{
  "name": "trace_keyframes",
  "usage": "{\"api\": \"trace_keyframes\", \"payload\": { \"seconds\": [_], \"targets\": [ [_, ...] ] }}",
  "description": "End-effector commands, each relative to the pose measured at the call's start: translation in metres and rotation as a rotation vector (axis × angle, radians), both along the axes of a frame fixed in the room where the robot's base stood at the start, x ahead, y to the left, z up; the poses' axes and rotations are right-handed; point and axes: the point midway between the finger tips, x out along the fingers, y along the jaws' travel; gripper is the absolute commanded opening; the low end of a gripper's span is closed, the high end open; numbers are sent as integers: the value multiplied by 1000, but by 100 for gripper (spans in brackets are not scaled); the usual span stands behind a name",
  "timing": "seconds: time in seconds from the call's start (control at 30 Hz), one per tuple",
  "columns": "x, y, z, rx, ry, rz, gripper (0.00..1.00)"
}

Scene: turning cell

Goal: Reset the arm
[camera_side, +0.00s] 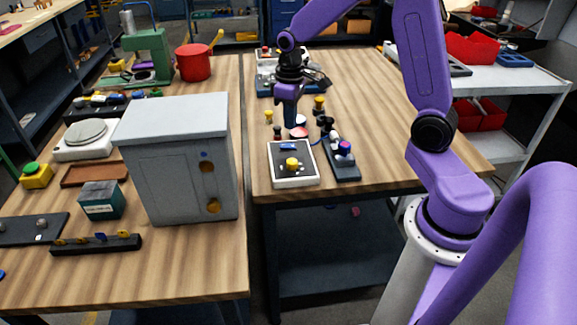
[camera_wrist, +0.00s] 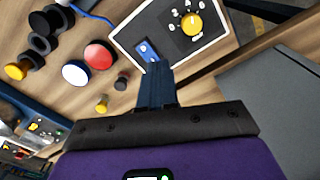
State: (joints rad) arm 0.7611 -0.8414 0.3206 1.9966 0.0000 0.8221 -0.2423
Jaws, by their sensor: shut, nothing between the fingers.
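My gripper (camera_side: 291,122) points down over the right-hand wooden table, with its dark blue fingers shut together and nothing between them. In the wrist view the fingers (camera_wrist: 156,72) reach toward the near edge of a dark panel with a white frame (camera_wrist: 125,35). The panel (camera_side: 310,180) carries a yellow knob (camera_side: 292,163) and a small blue piece (camera_wrist: 148,50). The fingertips appear near the blue piece; I cannot tell whether they touch it. My purple arm reaches in from the right.
A red-topped button (camera_wrist: 98,55), a white-topped one (camera_wrist: 75,72) and several small knobs stand close to my fingers. A dark strip (camera_side: 343,160) lies right of the panel. A grey cabinet (camera_side: 180,170) stands on the left table. The right table's right side is clear.

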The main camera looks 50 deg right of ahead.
Motion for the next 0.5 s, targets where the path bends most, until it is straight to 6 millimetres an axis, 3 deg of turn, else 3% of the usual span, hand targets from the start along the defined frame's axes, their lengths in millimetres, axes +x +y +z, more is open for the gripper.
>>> {"api": "trace_keyframes", "payload": {
  "seconds": [0.2,0.5],
  "targets": [
    [-52,65,21,3,-10,187,0],
    [-146,117,40,9,-18,445,0]
  ]
}}
